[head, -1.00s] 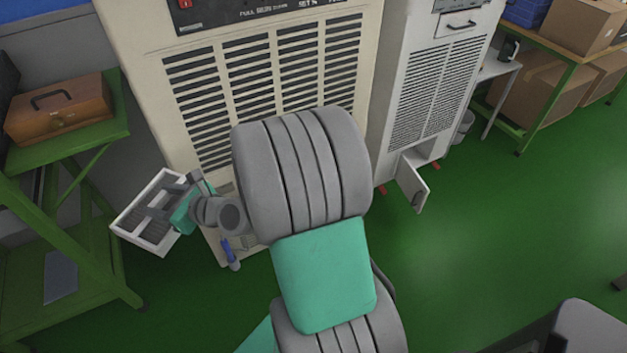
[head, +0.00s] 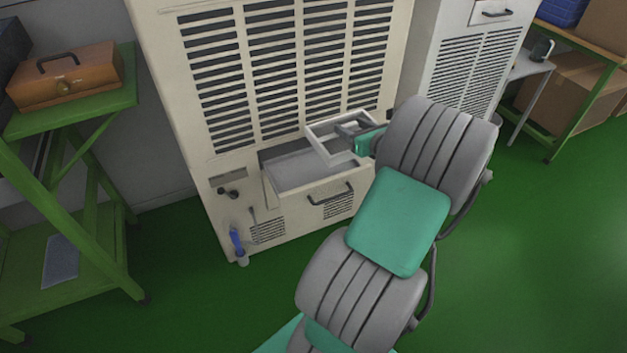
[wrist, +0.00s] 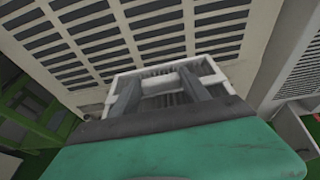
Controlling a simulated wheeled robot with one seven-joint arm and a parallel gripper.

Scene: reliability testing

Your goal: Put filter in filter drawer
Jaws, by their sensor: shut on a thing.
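The filter is a white rectangular frame (head: 322,142) with a grey pleated middle. My gripper (head: 352,130) is shut on it and holds it above the right part of the open filter drawer, close to the cabinet front. In the wrist view the filter (wrist: 210,72) lies beyond my two dark fingers (wrist: 160,92), tilted towards the vented panel. The filter drawer (head: 318,190) is pulled out low on the beige cabinet, with a dark handle on its front. Its visible inside (head: 290,170) looks empty; the filter and my arm hide its right part.
The beige cabinet (head: 222,110) with slatted vents stands right behind the drawer. A blue-handled valve (head: 237,241) sticks out at its lower left. A green shelf (head: 110,235) with a brown toolbox (head: 66,78) stands at left. A second cabinet (head: 455,45) is at right. Green floor is clear in front.

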